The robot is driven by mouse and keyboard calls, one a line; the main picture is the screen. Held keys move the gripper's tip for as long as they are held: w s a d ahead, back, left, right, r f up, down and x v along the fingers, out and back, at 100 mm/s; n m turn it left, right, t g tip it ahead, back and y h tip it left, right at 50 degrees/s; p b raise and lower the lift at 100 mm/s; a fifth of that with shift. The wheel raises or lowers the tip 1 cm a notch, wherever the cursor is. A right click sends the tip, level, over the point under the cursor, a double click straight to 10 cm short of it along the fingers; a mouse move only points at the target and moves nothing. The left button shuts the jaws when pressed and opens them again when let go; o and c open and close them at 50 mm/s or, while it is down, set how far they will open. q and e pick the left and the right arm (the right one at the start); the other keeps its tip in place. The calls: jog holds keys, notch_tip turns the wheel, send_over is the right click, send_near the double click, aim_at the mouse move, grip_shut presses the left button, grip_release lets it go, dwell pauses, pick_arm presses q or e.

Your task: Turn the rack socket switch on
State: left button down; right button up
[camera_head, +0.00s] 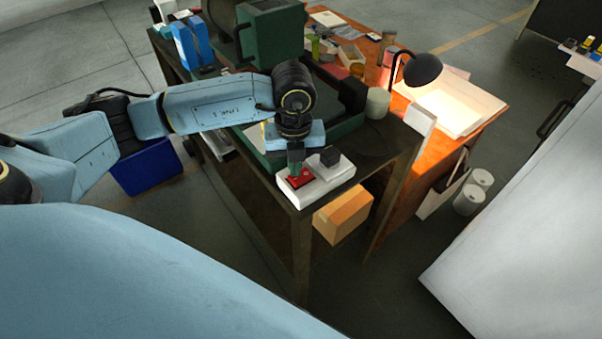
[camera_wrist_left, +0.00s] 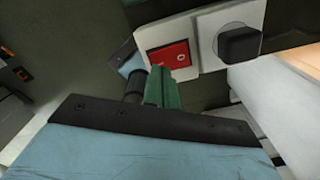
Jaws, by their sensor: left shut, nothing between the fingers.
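The rack socket is a white block (camera_head: 318,187) at the near corner of the dark bench in the head view. It also shows at the top of the left wrist view (camera_wrist_left: 197,72). Its red rocker switch (camera_head: 300,181) is on the left, with a white round mark visible in the left wrist view (camera_wrist_left: 168,57). A black plug (camera_head: 330,156) sits in the socket to the right of the switch. My left gripper (camera_head: 296,172) points down over the switch, its green fingers shut and empty. I cannot tell whether the fingertips touch it. My right gripper is out of view.
A green machine (camera_head: 270,38) and blue cartons (camera_head: 191,42) stand farther back on the bench. A black lamp (camera_head: 422,68) lights the orange table to the right. A cardboard box (camera_head: 343,214) is below the socket. A blue bin (camera_head: 147,168) is on the floor.

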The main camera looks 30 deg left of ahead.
pick_arm(q)
jog(key=shift+f+b, duration=0.75)
jog(key=shift+f, duration=0.2)
dwell(0.4)
jog(key=shift+r, duration=0.1)
jog(key=shift+r+p, duration=2.5)
jog(key=shift+r, duration=1)
jog(key=shift+f, duration=0.1)
